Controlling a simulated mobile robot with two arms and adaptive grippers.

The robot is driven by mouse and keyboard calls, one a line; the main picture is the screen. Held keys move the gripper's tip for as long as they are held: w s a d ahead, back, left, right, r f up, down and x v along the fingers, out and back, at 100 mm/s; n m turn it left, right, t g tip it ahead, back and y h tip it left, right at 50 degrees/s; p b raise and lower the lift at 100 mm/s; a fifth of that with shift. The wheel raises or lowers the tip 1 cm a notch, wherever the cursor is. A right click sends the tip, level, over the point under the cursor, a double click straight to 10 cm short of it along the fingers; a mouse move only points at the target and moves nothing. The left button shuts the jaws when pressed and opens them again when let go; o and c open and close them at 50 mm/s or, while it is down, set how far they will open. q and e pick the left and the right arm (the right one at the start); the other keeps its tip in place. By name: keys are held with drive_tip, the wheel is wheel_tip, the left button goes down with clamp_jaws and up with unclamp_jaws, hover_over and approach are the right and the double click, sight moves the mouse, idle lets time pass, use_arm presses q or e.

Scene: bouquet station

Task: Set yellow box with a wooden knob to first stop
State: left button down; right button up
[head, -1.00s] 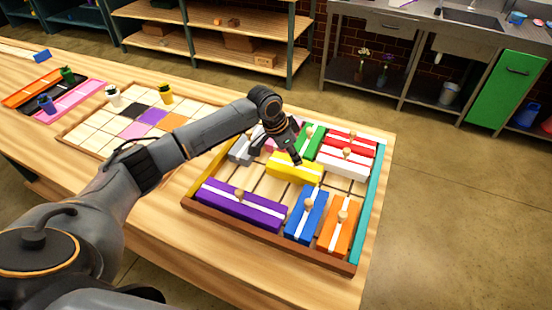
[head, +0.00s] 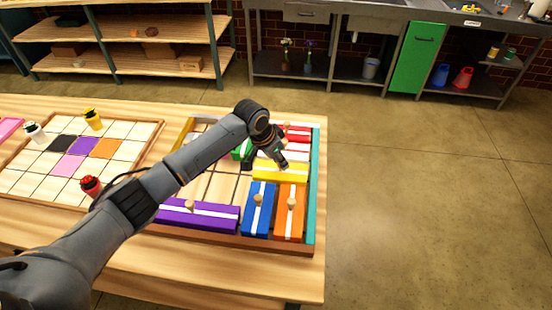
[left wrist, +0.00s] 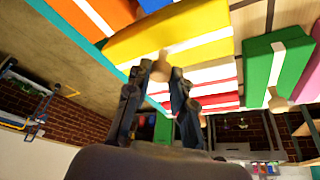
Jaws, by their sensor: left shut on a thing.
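The yellow box (head: 293,173) with a white stripe lies in the sliding-block tray (head: 200,243), behind the blue box (head: 258,205) and the orange box (head: 290,215). Its right end is at or very near the teal side rail (head: 313,190). My left gripper (head: 283,163) is over the yellow box. In the left wrist view, the fingers (left wrist: 159,80) are shut on the wooden knob (left wrist: 160,68) of the yellow box (left wrist: 190,30). The knob is hidden by the gripper in the head view. My right gripper is not in view.
A purple box (head: 195,215) lies at the front left of the tray. White (head: 297,155), red (head: 298,135) and green (head: 240,151) boxes lie behind. Bare slots show left of the yellow box. A tile board (head: 30,185) with small pots stands at left.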

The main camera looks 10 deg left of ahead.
use_arm(q)
drive_tip(key=c, duration=1.2)
unclamp_jaws()
drive_tip(key=shift+w+d, duration=0.1)
drive_tip(key=shift+d, duration=0.25)
drive_tip(key=shift+o, duration=0.2)
drive_tip(key=shift+a+r, duration=0.15)
drive_tip(key=v, duration=1.1)
drive_tip(key=shift+r, duration=0.3)
drive_tip(key=shift+a+f, duration=0.1)
